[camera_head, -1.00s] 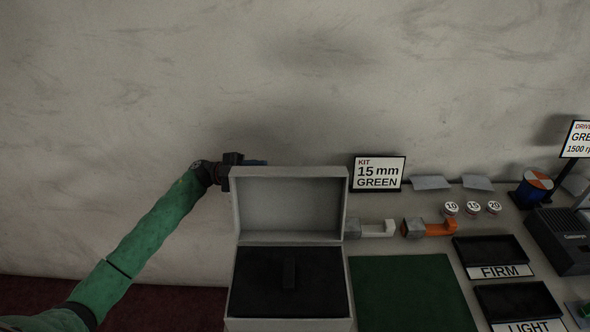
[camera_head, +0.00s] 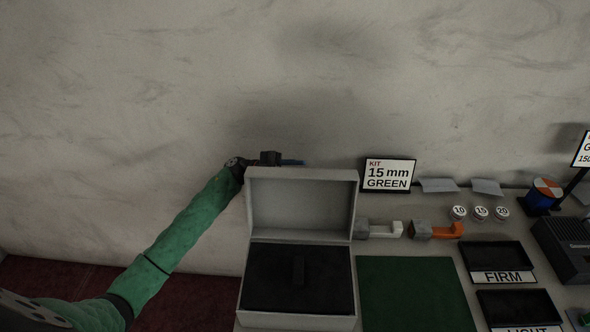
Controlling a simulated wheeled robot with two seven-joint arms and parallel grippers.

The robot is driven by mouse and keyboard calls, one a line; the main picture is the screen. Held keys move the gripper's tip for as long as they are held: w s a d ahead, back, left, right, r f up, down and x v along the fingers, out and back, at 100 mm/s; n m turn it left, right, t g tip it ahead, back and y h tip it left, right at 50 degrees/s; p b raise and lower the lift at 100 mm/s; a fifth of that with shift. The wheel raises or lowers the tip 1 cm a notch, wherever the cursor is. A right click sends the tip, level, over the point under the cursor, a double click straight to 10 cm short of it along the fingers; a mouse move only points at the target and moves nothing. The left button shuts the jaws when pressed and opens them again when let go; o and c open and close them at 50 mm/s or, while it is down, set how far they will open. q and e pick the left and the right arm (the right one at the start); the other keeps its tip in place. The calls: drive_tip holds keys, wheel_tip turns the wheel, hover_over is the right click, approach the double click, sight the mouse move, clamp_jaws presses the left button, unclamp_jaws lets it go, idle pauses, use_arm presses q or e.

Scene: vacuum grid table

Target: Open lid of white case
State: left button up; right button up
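The white case (camera_head: 241,290) stands at the lower middle of the head view. Its lid (camera_head: 302,205) is up, standing roughly upright at the back, and shows its hollow inside. The case holds a black insert with a small dark upright piece (camera_head: 298,270). My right gripper is not in view.
A green mat (camera_head: 415,293) lies right of the case. A sign reading KIT 15 mm GREEN (camera_head: 389,174) stands behind. Grey-white (camera_head: 380,229) and orange (camera_head: 437,230) pieces, numbered discs (camera_head: 481,213) and black trays (camera_head: 498,256) are further right. A wall closes the back.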

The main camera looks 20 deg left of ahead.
sight(294, 173)
use_arm(q)
clamp_jaws()
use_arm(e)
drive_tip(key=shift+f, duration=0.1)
